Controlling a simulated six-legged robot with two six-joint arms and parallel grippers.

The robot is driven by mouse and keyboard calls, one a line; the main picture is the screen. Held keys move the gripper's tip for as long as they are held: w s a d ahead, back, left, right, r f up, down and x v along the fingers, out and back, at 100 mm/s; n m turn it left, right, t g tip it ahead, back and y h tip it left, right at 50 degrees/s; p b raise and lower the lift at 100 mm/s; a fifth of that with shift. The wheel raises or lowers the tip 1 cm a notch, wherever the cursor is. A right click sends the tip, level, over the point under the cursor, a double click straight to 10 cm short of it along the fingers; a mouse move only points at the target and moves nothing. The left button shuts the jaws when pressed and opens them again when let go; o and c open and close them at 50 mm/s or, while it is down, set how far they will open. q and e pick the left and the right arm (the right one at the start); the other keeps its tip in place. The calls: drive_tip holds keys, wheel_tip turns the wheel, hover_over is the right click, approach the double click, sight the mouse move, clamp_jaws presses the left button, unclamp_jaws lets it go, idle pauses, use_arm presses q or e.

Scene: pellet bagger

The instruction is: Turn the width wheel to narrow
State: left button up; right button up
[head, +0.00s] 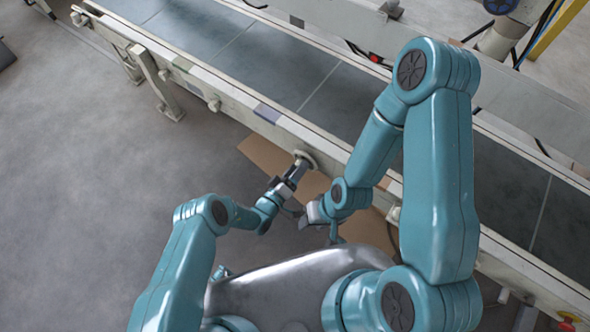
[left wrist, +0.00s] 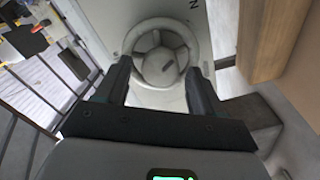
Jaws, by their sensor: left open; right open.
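The width wheel (left wrist: 160,62) is a pale grey handwheel with a round hub and spokes, mounted on a light panel; it faces me in the left wrist view. In the head view the wheel (head: 309,158) shows on the near side rail of the conveyor. My left gripper (head: 299,168) is at the wheel. In the left wrist view its two dark fingers (left wrist: 158,72) are apart, at the lower left and lower right of the wheel; contact cannot be told. My right gripper (head: 307,215) is open, lower and beside the left one, holding nothing visible.
The conveyor (head: 270,60) with a dark belt runs diagonally across the head view. A brown cardboard-like sheet (head: 262,153) lies below its near rail. A letter N (left wrist: 194,4) is marked on the panel above the wheel. Open grey floor (head: 90,200) lies at the left.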

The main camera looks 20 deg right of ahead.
use_arm(q)
drive_tip(key=p+v, duration=0.3)
drive_tip(key=v, duration=1.3)
drive_tip(key=shift+p, duration=0.3)
drive_tip(key=shift+s+a, duration=0.1)
drive_tip(key=shift+a, duration=0.05)
